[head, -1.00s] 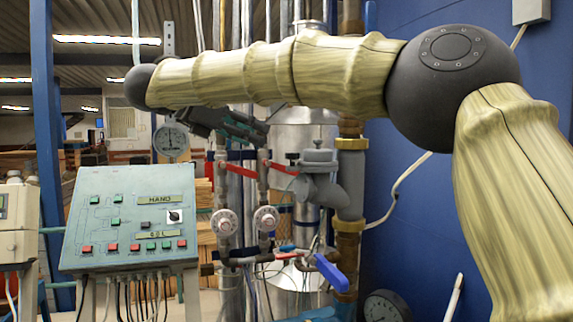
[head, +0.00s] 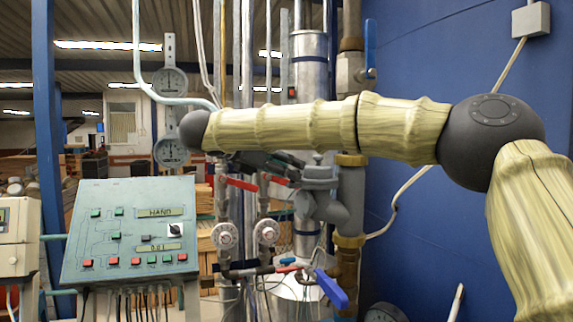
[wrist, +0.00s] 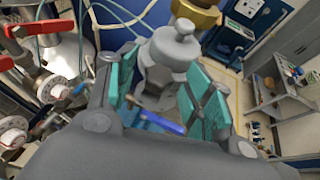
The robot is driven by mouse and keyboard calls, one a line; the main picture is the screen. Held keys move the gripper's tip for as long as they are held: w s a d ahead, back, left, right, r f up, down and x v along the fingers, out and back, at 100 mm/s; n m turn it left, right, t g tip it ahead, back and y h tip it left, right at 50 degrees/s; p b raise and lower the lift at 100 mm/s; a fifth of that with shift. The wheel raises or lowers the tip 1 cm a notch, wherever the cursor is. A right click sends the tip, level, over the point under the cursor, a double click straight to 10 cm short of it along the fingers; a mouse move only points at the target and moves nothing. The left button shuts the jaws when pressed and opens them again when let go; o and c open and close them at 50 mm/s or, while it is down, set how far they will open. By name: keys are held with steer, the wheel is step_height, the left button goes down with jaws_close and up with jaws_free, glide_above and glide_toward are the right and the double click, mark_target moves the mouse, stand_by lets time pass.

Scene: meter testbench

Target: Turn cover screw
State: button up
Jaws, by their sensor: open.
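A grey metal fitting (head: 322,200) with a capped top stands among the pipes, right of centre in the head view. A small knob (wrist: 184,28), which may be the cover screw, tops its cap in the wrist view. My gripper (head: 283,165) is dark and reaches in from the left, close to the fitting's top. In the wrist view my gripper (wrist: 163,88) is open, with teal pads on either side of the grey fitting (wrist: 170,58). I cannot tell whether a pad touches it. The fitting's lower part is partly hidden by my gripper.
Red-handled valves (head: 240,184) and round white dials (head: 225,235) lie left of the fitting. A blue lever (head: 331,289) sits below it. A brass-jointed pipe (head: 350,205) stands close on its right. A control panel (head: 130,230) fills the lower left.

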steer(key=shift+d, duration=0.1)
steer(key=c, duration=1)
